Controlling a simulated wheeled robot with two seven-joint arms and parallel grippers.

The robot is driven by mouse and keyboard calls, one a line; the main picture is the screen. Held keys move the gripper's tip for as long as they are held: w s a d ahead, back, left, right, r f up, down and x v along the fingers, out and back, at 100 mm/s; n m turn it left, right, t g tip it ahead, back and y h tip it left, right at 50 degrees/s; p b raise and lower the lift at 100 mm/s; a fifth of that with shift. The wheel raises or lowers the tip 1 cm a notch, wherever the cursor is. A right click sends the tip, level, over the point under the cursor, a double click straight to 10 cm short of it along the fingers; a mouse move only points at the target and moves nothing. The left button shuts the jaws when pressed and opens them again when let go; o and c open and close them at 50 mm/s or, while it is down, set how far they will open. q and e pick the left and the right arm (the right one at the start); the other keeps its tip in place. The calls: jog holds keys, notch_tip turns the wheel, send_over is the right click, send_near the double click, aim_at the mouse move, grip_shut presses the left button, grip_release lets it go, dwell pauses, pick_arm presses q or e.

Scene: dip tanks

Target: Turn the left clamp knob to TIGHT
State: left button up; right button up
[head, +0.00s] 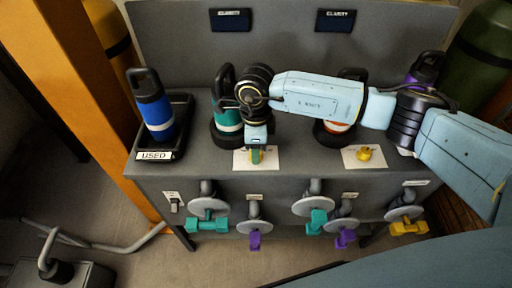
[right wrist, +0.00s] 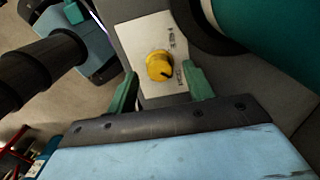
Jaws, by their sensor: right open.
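The left clamp knob is yellow and round (right wrist: 159,66) on a white label plate (right wrist: 150,30). A dark mark on it points to the lower right, toward one of two small printed words that I cannot read surely. My left gripper is not in view.
A teal bottle (head: 227,118) stands behind the left plate, close to my right arm. A blue bottle (head: 155,112) stands in the USED tray (head: 184,108). Another yellow knob (head: 364,154) sits to the right. Valves with coloured handles (head: 208,225) line the bench front (head: 280,180).

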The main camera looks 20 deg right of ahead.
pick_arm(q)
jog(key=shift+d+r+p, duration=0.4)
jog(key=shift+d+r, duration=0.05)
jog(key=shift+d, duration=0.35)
pick_arm(e)
notch_tip(320, 180, up, 12)
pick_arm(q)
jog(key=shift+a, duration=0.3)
pick_arm(e)
jog(key=shift+f, duration=0.1)
